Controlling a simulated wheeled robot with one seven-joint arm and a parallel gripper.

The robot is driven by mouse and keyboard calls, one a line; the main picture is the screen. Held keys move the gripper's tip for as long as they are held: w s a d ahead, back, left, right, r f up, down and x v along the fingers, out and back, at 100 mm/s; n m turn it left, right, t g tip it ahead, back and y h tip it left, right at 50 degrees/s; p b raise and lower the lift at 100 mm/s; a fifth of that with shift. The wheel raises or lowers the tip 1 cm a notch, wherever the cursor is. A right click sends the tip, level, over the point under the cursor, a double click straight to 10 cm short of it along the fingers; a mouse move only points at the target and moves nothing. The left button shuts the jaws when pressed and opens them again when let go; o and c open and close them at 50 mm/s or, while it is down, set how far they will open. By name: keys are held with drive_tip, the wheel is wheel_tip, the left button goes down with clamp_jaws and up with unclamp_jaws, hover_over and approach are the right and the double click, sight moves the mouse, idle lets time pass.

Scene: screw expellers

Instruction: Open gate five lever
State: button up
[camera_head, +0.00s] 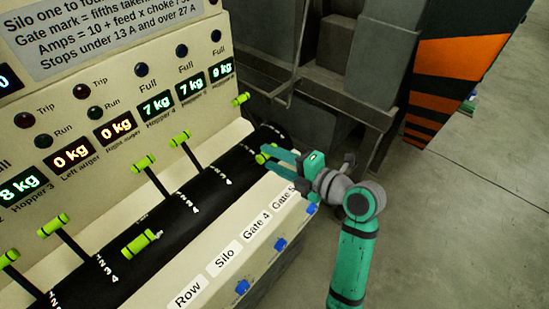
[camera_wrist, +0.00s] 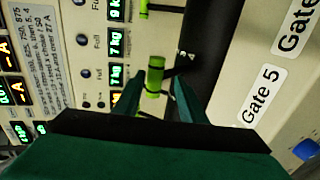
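The gate five lever's yellow-green handle (camera_head: 265,154) stands at the right end of the black slotted roll on the control panel. In the wrist view, the handle (camera_wrist: 155,77) shows upright between my fingertips, roughly level with the "Gate 5" label (camera_wrist: 261,96). My gripper (camera_head: 272,158) reaches in from the right and is open, with one teal finger on each side of the handle. In the wrist view, gaps show between the fingers (camera_wrist: 157,88) and the handle. I cannot tell how deep the handle sits between them. Part of the lever is hidden by my gripper.
Other green-handled levers stand left along the panel, including two upright ones (camera_head: 144,163) (camera_head: 181,138) and one lowered (camera_head: 140,242). Blue knobs (camera_head: 281,244) line the panel's front. Lit displays (camera_head: 157,105) are behind. Dark machinery (camera_head: 345,95) stands beyond; open floor lies right.

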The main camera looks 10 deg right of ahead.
drive_tip(key=shift+s+d+r, duration=0.1)
drive_tip(key=v, duration=1)
drive_tip(key=shift+s, duration=0.25)
drive_tip(key=shift+d, duration=0.15)
